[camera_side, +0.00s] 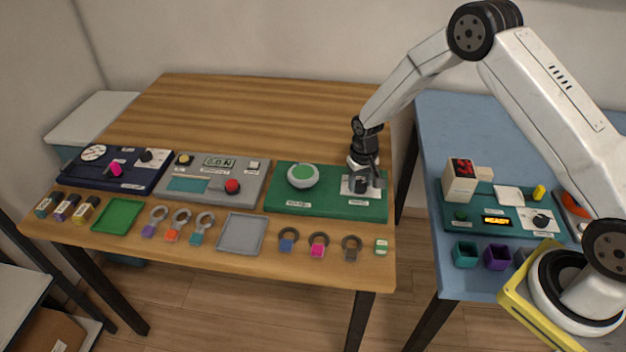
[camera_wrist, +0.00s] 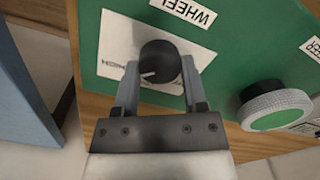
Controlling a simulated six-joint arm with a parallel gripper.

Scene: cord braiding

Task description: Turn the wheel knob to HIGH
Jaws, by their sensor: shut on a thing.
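The wheel knob (camera_wrist: 160,66) is a black round knob with a white pointer line, on a white label plate (camera_wrist: 116,32) on the green panel (camera_wrist: 258,40). In the wrist view, my gripper (camera_wrist: 158,84) has one finger on each side of the knob and is shut on it. The pointer line points to the lower left of that view. Part of the plate's lettering shows left of the knob, but the fingers cover some of the plate. In the side view, my gripper (camera_side: 362,183) is down at the knob on the right end of the green panel (camera_side: 325,204).
A round white wheel with a green centre (camera_side: 303,176) sits on the same panel, left of my gripper. A grey panel with a red button (camera_side: 232,187) is farther left. Ring-handled tags (camera_side: 318,246) lie in front. The wooden table's back (camera_side: 250,110) is clear.

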